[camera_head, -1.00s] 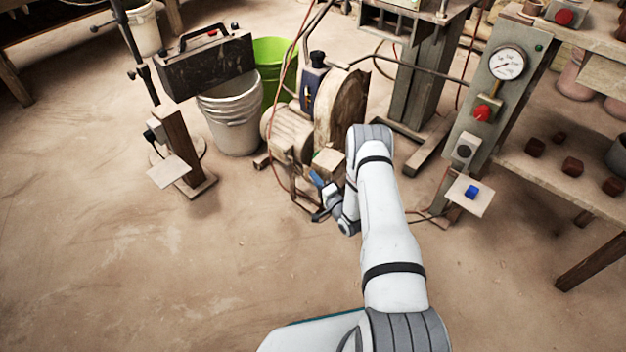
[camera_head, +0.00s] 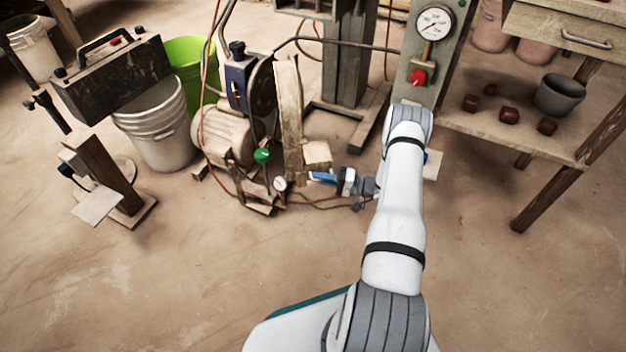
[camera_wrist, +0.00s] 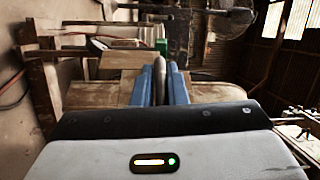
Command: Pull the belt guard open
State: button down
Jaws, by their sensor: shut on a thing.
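The belt guard (camera_head: 289,120) is a worn tan panel on the motor and pump unit. It stands swung out, nearly edge-on in the head view, with a dark pulley wheel (camera_head: 262,88) showing behind it at left. My gripper (camera_head: 313,177) is at the guard's lower right, its blue fingers pointing left. In the wrist view the blue fingers (camera_wrist: 160,72) are closed around a narrow grey grip piece in front of the guard's brown face (camera_wrist: 95,95).
The motor (camera_head: 222,138), a green knob (camera_head: 262,156) and a small gauge (camera_head: 280,183) sit left of the guard. A press post with a large dial (camera_head: 434,22) and a workbench (camera_head: 520,135) stand right. A white bucket (camera_head: 160,140) stands left. The front floor is clear.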

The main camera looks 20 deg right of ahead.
jog(key=shift+w+d+r, duration=0.25)
jog(key=shift+d+r, duration=0.05)
jog(key=shift+d, duration=0.15)
jog(key=c, duration=1.5)
grip_release()
jog(key=shift+s+f, duration=0.1)
jog(key=shift+f, duration=0.05)
jog(key=p+v, duration=0.2)
jog(key=v, duration=0.5)
jog(key=shift+s+d, duration=0.2)
jog(key=shift+d, duration=0.2)
jog(key=shift+f, duration=0.1)
